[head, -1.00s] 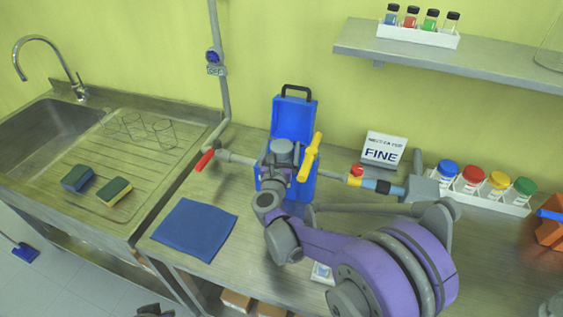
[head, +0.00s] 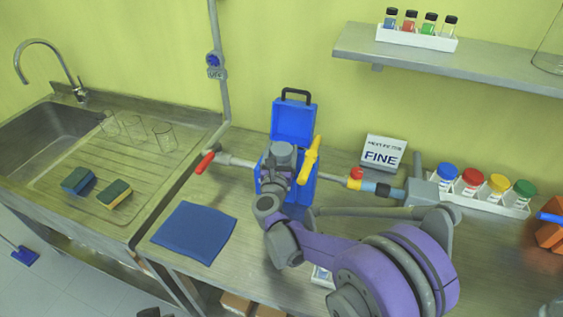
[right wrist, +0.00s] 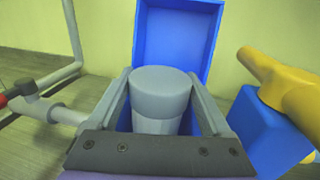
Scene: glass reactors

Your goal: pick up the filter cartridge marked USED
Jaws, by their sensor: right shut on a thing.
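A grey cylindrical cartridge (right wrist: 161,90) stands upright in an open blue housing (right wrist: 178,40) in the right wrist view. No USED marking shows on the side I see. My right gripper (right wrist: 160,98) has a finger on either side of the cartridge and is shut on it. In the head view the blue housing (head: 293,122) stands on the bench with its lid raised and a black handle on top. My right gripper (head: 277,165) is at the housing's front there, and the wrist hides most of the cartridge. I cannot make out my left gripper.
A pipe with a red-handled valve (head: 204,163) runs left of the housing. A yellow handle (head: 309,160) stands close on its right. A FINE sign (head: 383,153) and a rack of coloured-cap jars (head: 480,192) are further right. A blue cloth (head: 195,231) lies front left.

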